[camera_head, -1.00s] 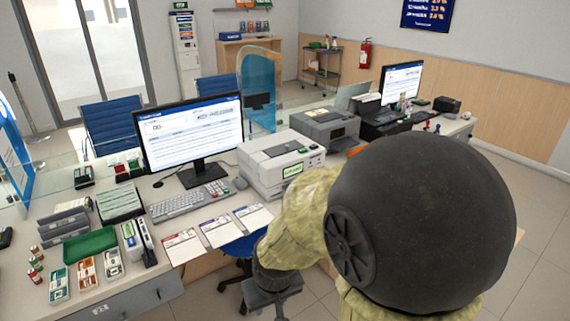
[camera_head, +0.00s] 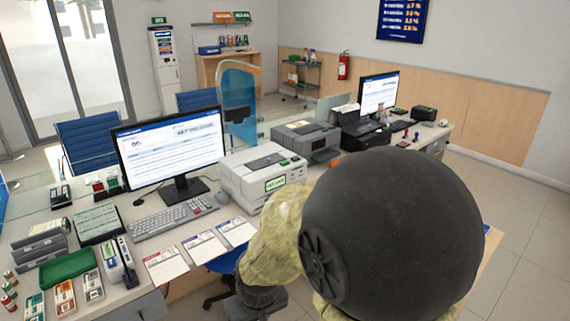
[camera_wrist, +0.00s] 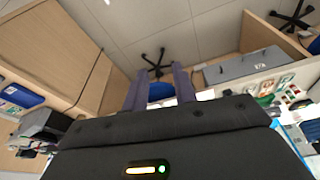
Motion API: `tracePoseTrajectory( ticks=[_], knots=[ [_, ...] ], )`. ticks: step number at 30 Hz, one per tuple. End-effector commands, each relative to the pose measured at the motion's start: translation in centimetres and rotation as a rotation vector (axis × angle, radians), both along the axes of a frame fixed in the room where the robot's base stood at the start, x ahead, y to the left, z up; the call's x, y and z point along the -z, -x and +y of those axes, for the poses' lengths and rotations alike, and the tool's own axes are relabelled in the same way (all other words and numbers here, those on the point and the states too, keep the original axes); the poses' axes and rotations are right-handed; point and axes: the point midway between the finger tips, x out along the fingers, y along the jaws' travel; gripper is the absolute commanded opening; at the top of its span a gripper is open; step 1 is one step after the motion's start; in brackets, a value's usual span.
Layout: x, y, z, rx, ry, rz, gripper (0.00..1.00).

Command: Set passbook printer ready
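The likely passbook printer is the white printer (camera_head: 237,184) with a small green-lit display, standing on the counter right of the monitor. Its top shows a dark panel. My arm's large dark joint and beige sleeve cover the area right of and below it. In the wrist view my gripper (camera_wrist: 159,72) has its two fingers apart with nothing between them. It points down toward the floor and a blue chair, away from the printer. In the head view the fingertips cannot be made out.
A keyboard (camera_head: 172,218) and several paper forms (camera_head: 204,246) lie before the monitor (camera_head: 172,146). A green tray (camera_head: 68,266) and card holders are at left. A grey printer (camera_head: 306,139) stands behind. A blue chair (camera_head: 228,261) is under the counter's front edge.

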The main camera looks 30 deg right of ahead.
Motion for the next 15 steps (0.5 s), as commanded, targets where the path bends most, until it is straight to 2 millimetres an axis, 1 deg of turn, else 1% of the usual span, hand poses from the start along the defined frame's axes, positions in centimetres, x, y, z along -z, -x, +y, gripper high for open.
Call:
tracePoseTrajectory(
  ticks=[1,3,4,15],
  knots=[
    [0.00,0.00,0.00,0.000,0.000,0.000,0.17],
    [0.00,0.00,0.00,0.000,0.000,0.000,0.03],
    [0.00,0.00,0.00,0.000,0.000,0.000,0.00],
    [0.00,0.00,0.00,0.000,0.000,0.000,0.00]
  ],
)
